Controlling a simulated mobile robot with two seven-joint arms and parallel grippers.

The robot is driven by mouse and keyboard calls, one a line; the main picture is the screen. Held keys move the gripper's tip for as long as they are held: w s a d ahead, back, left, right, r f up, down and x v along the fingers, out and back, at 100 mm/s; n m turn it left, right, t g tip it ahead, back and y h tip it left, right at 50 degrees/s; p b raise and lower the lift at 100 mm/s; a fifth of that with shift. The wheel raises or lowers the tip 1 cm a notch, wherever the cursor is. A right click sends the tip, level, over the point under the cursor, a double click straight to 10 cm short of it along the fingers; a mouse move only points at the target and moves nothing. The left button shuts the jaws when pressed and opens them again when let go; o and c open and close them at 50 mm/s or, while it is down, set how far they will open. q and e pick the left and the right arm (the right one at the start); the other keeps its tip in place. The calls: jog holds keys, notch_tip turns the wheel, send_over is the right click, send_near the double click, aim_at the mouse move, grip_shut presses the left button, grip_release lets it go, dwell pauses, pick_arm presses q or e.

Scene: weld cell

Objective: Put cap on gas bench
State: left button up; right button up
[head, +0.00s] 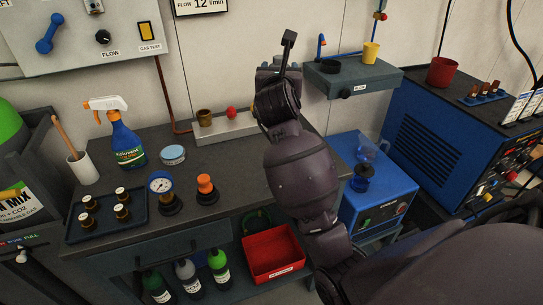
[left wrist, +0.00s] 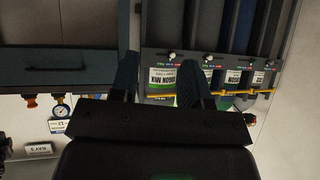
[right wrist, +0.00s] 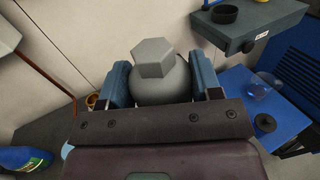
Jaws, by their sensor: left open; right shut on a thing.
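The cap (right wrist: 158,75), a grey dome with a hexagonal top, is held between the fingers of my right gripper (right wrist: 163,84) in the right wrist view. In the head view my right gripper (head: 280,68) is raised near the wall, above the back right edge of the gas bench (head: 235,185); the cap is largely hidden there. My left gripper (left wrist: 160,78) is open and empty in the left wrist view, away from the bench top, and it is outside the head view.
The bench carries a tray of small parts (head: 105,215), a gauge (head: 160,187), an orange-topped part (head: 206,188), a spray bottle (head: 127,145), a tin (head: 172,154) and a grey rack (head: 215,128). A wall shelf (head: 350,80) and blue machine (head: 375,185) stand right. The front right bench top is clear.

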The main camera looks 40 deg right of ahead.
jog(key=shift+s+a+f, duration=0.15)
jog(key=shift+f, duration=0.4)
jog(key=shift+s+a+f, duration=0.1)
jog(key=shift+a+f, duration=0.05)
jog(key=shift+f, duration=0.35)
jog(key=shift+y, duration=0.3)
notch_tip(320, 180, down, 20)
jog(key=b, duration=0.7)
jog(key=shift+f, duration=0.2)
jog(key=shift+r, duration=0.25)
pick_arm(q)
notch_tip(320, 180, down, 6)
jog(key=g, duration=0.1)
jog(key=shift+f, duration=0.15)
pick_arm(e)
jog(key=shift+f, duration=0.15)
